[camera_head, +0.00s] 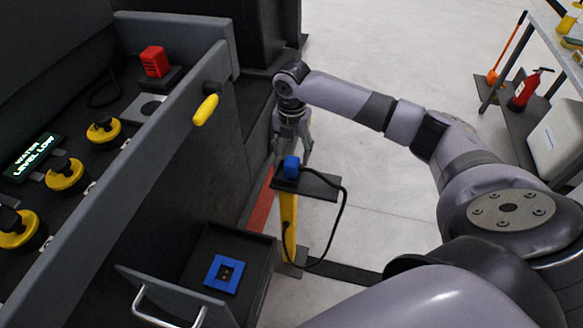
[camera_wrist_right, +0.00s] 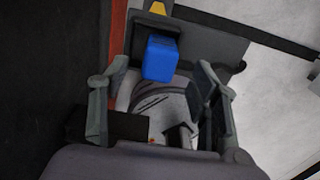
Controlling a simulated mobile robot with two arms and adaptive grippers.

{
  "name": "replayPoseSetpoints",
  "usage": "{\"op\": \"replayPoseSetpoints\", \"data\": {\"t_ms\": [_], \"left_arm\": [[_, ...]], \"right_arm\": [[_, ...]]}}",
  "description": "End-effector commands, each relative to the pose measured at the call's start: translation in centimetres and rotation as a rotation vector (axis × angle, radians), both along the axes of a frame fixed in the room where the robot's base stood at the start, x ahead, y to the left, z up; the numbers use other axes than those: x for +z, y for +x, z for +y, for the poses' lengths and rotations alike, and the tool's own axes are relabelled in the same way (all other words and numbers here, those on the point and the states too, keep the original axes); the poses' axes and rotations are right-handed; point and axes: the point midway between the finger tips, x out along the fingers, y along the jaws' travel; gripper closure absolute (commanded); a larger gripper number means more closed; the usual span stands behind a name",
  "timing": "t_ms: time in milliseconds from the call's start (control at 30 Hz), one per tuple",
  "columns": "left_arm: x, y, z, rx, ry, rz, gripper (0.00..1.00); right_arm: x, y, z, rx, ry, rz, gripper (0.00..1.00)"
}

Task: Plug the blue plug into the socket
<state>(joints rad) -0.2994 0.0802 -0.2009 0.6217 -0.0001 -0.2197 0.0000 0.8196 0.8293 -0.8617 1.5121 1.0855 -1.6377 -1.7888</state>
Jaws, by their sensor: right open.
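The blue plug (camera_head: 291,166) stands on a small dark shelf on a yellow post, with a black cable running from the shelf down to the post. It also shows in the right wrist view (camera_wrist_right: 159,58), ahead of the fingers and between their lines. The blue-framed socket (camera_head: 223,274) lies face up in an open drawer at the lower left of the head view. My right gripper (camera_head: 293,150) is open and empty, right behind the plug in the head view; it also shows in the wrist view (camera_wrist_right: 162,85). Whether the fingers flank the plug is unclear. My left gripper is not seen.
The dark shelf (camera_head: 318,187) and yellow post (camera_head: 289,222) stand beside the grey machine wall. The open drawer has a front panel with a metal handle (camera_head: 165,312). A control panel with yellow knobs (camera_head: 64,174) and a red plug (camera_head: 154,61) is at left.

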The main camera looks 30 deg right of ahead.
Motion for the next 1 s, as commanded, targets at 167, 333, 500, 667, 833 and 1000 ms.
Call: {"op": "replayPoseSetpoints", "data": {"t_ms": [167, 333, 500, 667, 833, 1000], "left_arm": [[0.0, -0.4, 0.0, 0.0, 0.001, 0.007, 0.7], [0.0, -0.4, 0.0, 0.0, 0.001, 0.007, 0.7], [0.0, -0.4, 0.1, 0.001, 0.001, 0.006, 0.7], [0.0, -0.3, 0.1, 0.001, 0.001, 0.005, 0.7], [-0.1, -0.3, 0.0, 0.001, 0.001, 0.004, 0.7], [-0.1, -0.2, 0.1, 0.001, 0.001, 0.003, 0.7]], "right_arm": [[0.0, 0.0, 0.0, 0.0, 0.0, 0.0, 0.43], [-1.0, -0.1, 0.1, 0.001, 0.0, 0.003, 0.43], [-3.7, -0.3, 0.3, 0.0, 0.0, 0.003, 0.43], [-5.2, -0.3, 0.3, 0.001, -0.001, 0.001, 0.43], [-5.4, -0.3, 0.3, 0.002, -0.001, 0.001, 0.43], [-5.4, -0.4, 0.3, 0.002, 0.001, 0.002, 0.43]]}}
